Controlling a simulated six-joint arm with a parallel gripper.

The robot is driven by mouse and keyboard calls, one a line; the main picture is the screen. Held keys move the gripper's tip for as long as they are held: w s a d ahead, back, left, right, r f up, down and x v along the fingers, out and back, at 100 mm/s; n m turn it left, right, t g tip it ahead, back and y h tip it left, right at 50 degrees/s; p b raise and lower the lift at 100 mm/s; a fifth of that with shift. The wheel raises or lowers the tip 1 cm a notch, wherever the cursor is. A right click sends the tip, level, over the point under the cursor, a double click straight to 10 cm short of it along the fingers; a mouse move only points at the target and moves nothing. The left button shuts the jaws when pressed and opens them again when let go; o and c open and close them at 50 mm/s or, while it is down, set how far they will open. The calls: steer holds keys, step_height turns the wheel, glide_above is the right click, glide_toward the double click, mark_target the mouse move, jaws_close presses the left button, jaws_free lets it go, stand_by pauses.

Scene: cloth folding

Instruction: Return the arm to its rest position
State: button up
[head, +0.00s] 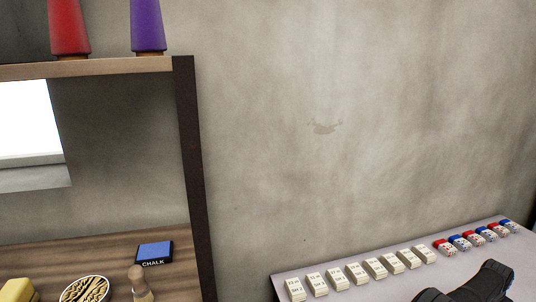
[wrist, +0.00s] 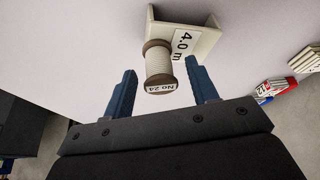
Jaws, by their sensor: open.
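My gripper (wrist: 160,66) shows in the wrist view with its two blue fingers spread apart. A wooden spool of cream thread (wrist: 158,64), marked "No 24", is seen between the fingers, with a gap on each side. Whether it stands within the jaws or beyond them I cannot tell. Behind the spool is a cream holder (wrist: 205,42) with a "4.0 m" label. In the head view a dark part of my arm shows at the bottom right; my gripper's fingers are not seen there. No cloth is in view.
A row of cream labelled blocks (head: 338,278) and several red and blue blocks (head: 460,243) line the pale table's far edge (head: 400,290). At left are a wooden shelf (head: 100,68) with red and purple cones and a chalk box (head: 155,252). The wall is bare.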

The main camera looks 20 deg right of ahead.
steer(key=w+v, duration=0.1)
steer(key=v, duration=1)
steer(key=x, duration=0.7)
steer(key=s+x, duration=0.1)
steer(key=x, duration=0.3)
steer(key=shift+d+f, duration=0.1)
steer(key=shift+f, duration=0.25)
steer(key=shift+d+r, duration=0.1)
steer(key=shift+d, duration=0.05)
step_height(320, 180, up, 4)
steer(key=shift+f, duration=0.1)
steer(key=s+a+r, duration=0.4)
steer(key=s+r, duration=0.3)
steer(key=s, duration=0.4)
steer(key=w+a+f+m, duration=0.1)
steer(key=w+a, duration=0.3)
steer(key=a, duration=0.8)
steer(key=w+a+f+m, duration=0.1)
steer(key=w+a, duration=0.2)
steer(key=a, duration=0.8)
steer(key=shift+w+a+f+g, duration=0.2)
steer(key=shift+w+a+g, duration=0.15)
steer(key=shift+a+g, duration=0.05)
